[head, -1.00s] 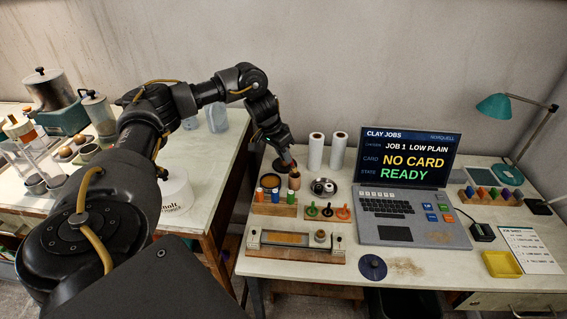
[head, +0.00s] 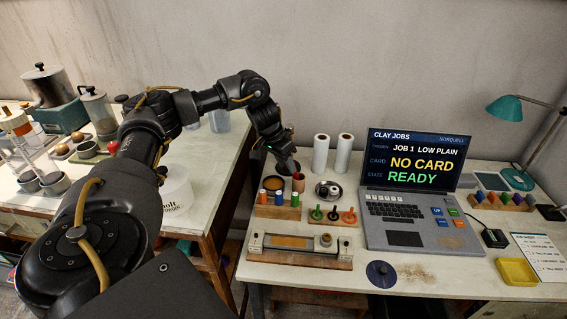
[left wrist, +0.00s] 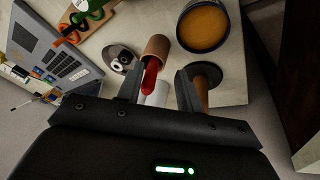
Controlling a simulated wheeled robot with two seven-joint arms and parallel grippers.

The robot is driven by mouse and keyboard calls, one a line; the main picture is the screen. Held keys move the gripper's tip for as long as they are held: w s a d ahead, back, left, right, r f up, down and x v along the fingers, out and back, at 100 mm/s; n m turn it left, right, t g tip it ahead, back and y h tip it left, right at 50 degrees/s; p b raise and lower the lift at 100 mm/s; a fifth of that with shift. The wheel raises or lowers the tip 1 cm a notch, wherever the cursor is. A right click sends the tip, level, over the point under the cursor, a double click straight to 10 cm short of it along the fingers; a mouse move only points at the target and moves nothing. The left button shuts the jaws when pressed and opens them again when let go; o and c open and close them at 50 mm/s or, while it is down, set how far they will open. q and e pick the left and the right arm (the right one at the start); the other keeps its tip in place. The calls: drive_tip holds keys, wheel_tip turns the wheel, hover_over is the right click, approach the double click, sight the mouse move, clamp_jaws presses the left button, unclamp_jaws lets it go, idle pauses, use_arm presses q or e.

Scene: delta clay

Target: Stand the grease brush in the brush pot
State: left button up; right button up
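The brush pot, a small brown cylinder (head: 298,185), stands on the right-hand bench behind the peg racks. It also shows in the left wrist view (left wrist: 157,46). A red handle, apparently the grease brush (left wrist: 150,74), sticks out of the pot's mouth toward the camera, leaning; its lower end is hidden. My left gripper (left wrist: 161,80) is above the pot, fingers spread well apart. The red handle is close to one finger and not clamped between both. In the head view the left gripper (head: 291,169) partly hides the brush. My right gripper is not in view.
An orange-filled round tin (left wrist: 205,26) and a dark disc (left wrist: 207,72) are close beside the gripper. Two white rolls (head: 321,153), a metal dish (head: 328,191), peg racks (head: 278,207) and a laptop (head: 418,190) crowd the bench.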

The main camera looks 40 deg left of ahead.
use_arm(q)
drive_tip(key=shift+f, duration=0.35)
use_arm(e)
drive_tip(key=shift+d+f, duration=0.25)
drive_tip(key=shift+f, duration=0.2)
use_arm(q)
drive_tip(key=d+p+v, duration=0.1)
drive_tip(key=p+v, duration=1.1)
drive_tip(key=p, duration=0.1)
drive_tip(key=shift+r, duration=0.5)
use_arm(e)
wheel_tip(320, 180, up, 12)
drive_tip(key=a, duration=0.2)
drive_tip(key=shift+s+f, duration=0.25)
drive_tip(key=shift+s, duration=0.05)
use_arm(q)
drive_tip(key=shift+w, duration=0.15)
